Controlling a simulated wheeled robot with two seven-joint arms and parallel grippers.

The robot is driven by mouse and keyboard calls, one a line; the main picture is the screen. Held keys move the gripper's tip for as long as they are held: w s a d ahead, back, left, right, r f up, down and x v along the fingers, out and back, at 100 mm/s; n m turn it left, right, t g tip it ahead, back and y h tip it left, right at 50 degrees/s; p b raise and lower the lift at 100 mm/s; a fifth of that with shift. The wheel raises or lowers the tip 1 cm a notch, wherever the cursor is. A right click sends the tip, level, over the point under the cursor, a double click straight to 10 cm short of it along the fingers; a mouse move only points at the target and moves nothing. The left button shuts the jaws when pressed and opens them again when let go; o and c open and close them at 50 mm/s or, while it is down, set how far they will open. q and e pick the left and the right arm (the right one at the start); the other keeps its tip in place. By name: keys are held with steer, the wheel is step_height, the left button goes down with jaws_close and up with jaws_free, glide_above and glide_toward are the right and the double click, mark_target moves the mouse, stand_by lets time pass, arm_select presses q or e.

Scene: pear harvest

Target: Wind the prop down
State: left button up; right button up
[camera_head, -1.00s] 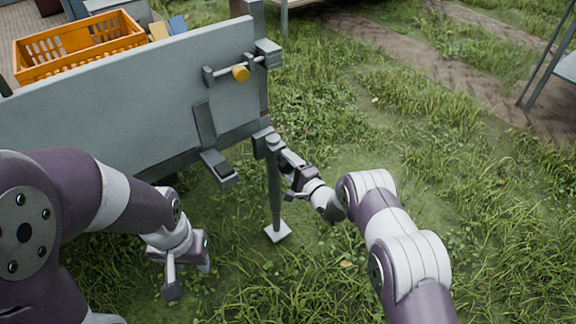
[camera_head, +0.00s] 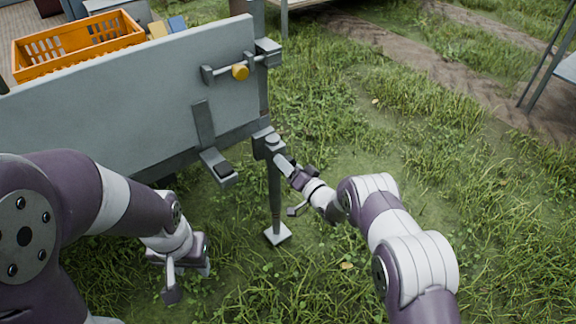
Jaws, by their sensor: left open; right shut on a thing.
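The prop (camera_head: 275,195) is a grey upright leg under the near right corner of the grey trailer. Its square pale foot plate (camera_head: 277,234) is at grass level; I cannot tell whether it presses on the ground. A crank handle (camera_head: 282,161) comes off the prop's head to the right. My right gripper (camera_head: 292,172) is beside the prop's head, shut on the crank handle; its fingers partly hide the grip. My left gripper (camera_head: 178,278) is open and empty, low over the grass, left of the prop and below the trailer's edge.
The trailer's tailboard (camera_head: 130,85) carries a latch bar with a yellow knob (camera_head: 240,72). A grey step-like bracket (camera_head: 217,165) juts out below it. An orange crate (camera_head: 80,48) stands behind the board.

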steer(key=n+b, duration=0.1)
steer(key=n, duration=1.2)
steer(key=shift+n+b, duration=0.4)
steer(key=n, duration=0.3)
steer(key=shift+n+b, duration=0.3)
steer(key=n, duration=0.3)
steer(key=shift+s+f+n+b, duration=0.1)
steer(key=shift+n+b, duration=0.2)
steer(key=shift+b, duration=0.05)
steer(key=n+b, duration=0.1)
steer(key=n, duration=0.4)
steer(key=shift+a+n, duration=0.1)
steer(key=shift+n, duration=0.6)
steer(key=o, duration=1)
